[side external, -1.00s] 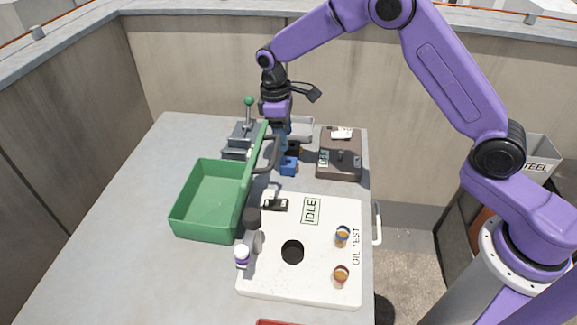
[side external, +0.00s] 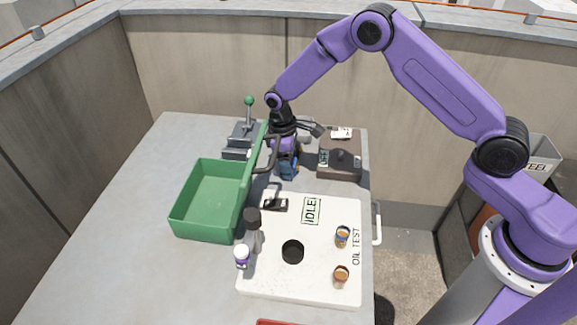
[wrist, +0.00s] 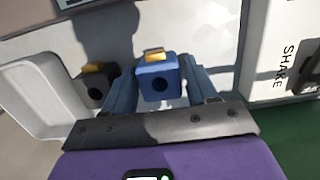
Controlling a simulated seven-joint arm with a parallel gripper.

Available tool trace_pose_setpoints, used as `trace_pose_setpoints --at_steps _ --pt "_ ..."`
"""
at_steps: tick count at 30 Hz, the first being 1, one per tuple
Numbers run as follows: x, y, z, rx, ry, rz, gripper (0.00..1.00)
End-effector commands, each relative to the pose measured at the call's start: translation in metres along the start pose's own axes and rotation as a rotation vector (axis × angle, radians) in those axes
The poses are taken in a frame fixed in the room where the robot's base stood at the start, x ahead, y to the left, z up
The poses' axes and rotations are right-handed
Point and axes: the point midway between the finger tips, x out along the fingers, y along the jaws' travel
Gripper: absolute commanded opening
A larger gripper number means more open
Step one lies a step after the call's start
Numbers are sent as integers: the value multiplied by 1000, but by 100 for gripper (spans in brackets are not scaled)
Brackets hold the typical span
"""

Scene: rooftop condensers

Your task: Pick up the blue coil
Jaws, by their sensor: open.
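The blue coil (wrist: 158,80) is a small block with a dark round hole and a yellow-orange piece on top. In the wrist view it lies between the two fingers of my gripper (wrist: 160,88). The fingers are apart, one on each side of it; I cannot tell whether either touches it. In the side view my gripper (side external: 287,162) is low over the table behind the white panel, and it partly hides the blue coil.
A black coil (wrist: 93,88) sits just left of my gripper, near a pale grey tray (wrist: 38,105). A green bin (side external: 205,232) stands to the left. A white test panel (side external: 320,285) lies in front. A brown box (side external: 340,168) is at right, a green-knobbed lever (side external: 248,102) behind.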

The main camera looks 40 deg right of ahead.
Motion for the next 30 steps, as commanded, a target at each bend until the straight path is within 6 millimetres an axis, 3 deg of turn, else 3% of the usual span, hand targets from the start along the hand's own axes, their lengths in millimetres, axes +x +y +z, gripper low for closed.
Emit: trace_pose_setpoints --at_steps 3,7,20,26,30 --pt "0 0 0 0 0 0 54" --pt "0 0 0 0 0 0 12" --pt "-7 0 0 1 3 1 11" --pt "-30 1 3 2 4 1 11" --pt "-45 -5 15 1 2 0 11"
